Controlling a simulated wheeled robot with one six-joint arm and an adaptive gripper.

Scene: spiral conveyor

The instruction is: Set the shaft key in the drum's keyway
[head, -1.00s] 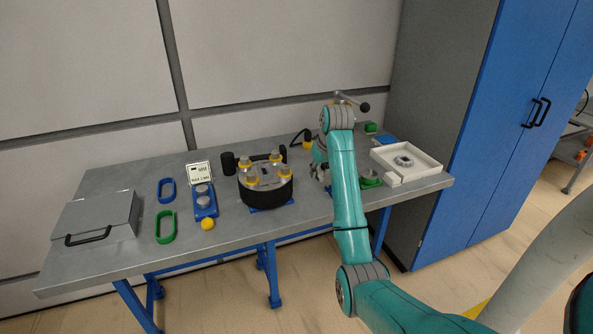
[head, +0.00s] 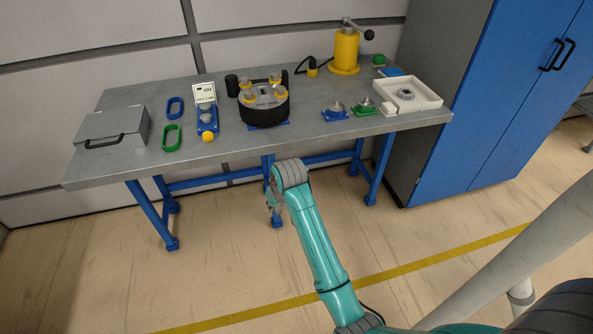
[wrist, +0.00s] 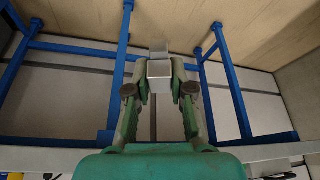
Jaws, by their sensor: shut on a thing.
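My gripper (head: 272,203) hangs low in front of the bench, below the tabletop and apart from the drum. In the wrist view, my gripper (wrist: 160,88) is shut on a small pale grey block (wrist: 160,70), which looks like the shaft key. The block sits between the two fingertips. The black drum (head: 263,111), with several yellow-collared grey posts on its top, stands on a blue base in the middle of the bench. The keyway is too small to make out in the head view.
The bench (head: 180,158) has blue legs. A grey box (head: 110,128) stands at its left, a yellow press (head: 345,52) at the back, a white tray (head: 425,102) at the right. Blue (head: 335,114) and green (head: 364,108) fixtures sit right of the drum. The floor before the bench is open.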

